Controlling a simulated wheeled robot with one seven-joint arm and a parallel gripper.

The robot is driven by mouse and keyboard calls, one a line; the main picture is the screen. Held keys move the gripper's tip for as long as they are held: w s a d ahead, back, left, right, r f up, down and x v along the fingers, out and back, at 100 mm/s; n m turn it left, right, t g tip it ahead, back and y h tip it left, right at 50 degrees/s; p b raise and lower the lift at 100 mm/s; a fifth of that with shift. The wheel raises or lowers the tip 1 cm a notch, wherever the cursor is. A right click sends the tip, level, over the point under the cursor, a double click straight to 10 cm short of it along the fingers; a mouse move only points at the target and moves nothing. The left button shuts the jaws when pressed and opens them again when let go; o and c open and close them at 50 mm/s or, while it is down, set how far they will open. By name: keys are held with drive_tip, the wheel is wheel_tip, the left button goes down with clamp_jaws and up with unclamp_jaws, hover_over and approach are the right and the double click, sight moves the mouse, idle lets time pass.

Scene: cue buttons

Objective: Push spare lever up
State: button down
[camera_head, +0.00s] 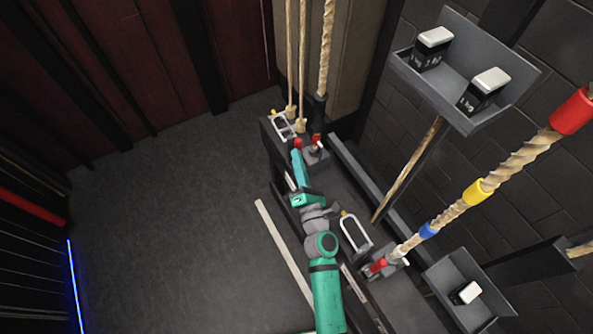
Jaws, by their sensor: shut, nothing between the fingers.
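Three red-handled levers show along the dark rail. One red lever (297,143) is at the far end of my arm, partly covered by it. A second red lever (316,140) stands just right of it, by the thick rope. A third red lever (378,265) lies tilted at the near rope lock, right of my arm. I cannot tell which is the spare one. My gripper (297,153) is shut and empty, close to the first red lever. The small gap hides whether they touch.
Ropes (326,50) rise at the back, and a banded rope (480,188) slants up at right. White loops (355,232) stand by the locks. Grey trays (440,85) with weights (433,46) jut from the right wall. The floor (170,220) at left is clear.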

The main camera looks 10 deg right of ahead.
drive_tip(key=s+a, duration=0.2)
drive_tip(key=s, duration=1.1)
drive_tip(key=shift+a, duration=0.25)
drive_tip(key=s+a+m+g+h, duration=0.1)
drive_tip(key=s+a+m+g, duration=0.1)
drive_tip(key=s+m, duration=1)
drive_tip(key=s+a+m+g, duration=0.2)
drive_tip(key=s+a+m, duration=0.1)
drive_tip(key=s+m, duration=0.9)
drive_tip(key=shift+a+r+m+g+h, duration=0.3)
drive_tip(key=shift+m+h, duration=0.1)
drive_tip(key=shift+m, duration=0.6)
